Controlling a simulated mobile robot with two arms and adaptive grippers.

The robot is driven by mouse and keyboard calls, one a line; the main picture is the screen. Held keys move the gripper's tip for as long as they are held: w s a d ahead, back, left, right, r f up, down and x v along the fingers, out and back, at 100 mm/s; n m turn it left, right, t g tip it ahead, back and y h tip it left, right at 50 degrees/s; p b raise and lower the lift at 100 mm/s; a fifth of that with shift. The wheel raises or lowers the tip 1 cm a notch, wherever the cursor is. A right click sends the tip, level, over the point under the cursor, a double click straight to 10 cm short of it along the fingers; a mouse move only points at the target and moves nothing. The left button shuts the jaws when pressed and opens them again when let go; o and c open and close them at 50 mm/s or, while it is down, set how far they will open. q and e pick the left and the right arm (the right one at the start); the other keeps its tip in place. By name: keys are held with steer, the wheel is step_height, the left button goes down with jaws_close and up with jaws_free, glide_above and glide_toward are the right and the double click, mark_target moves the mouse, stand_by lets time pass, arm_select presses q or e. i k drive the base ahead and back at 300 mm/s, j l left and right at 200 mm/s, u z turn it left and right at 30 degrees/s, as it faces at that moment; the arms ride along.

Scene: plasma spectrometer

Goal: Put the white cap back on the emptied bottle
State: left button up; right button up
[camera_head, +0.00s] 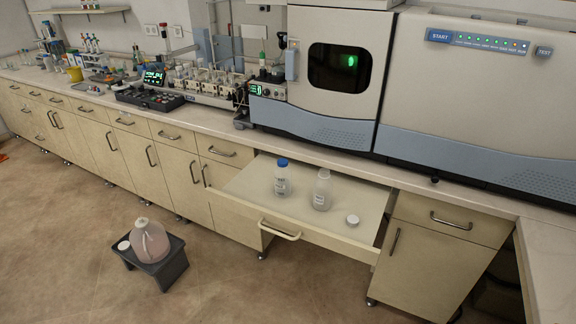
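The open bottle (322,192) is translucent white with a label and has no cap on it. It stands upright on the pulled-out drawer shelf (245,187). The white cap (352,219) lies on the same shelf, a little to the right of the bottle and nearer the front edge. A second bottle (282,180) with a blue cap (282,162) stands upright to the left of the open one. Neither of my grippers shows in the head view. I cannot tell whether the open bottle is empty.
A large pinkish jug (149,242) stands on a dark stool (167,268) on the floor at left, with a white lid (123,245) beside it. The grey spectrometer (480,110) fills the counter behind the shelf.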

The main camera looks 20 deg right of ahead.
mark_target(323, 185)
steer(key=l+z, duration=0.1)
steer(key=z, duration=1.15)
steer(key=k+j, duration=0.3)
steer(key=i+j+z, duration=1)
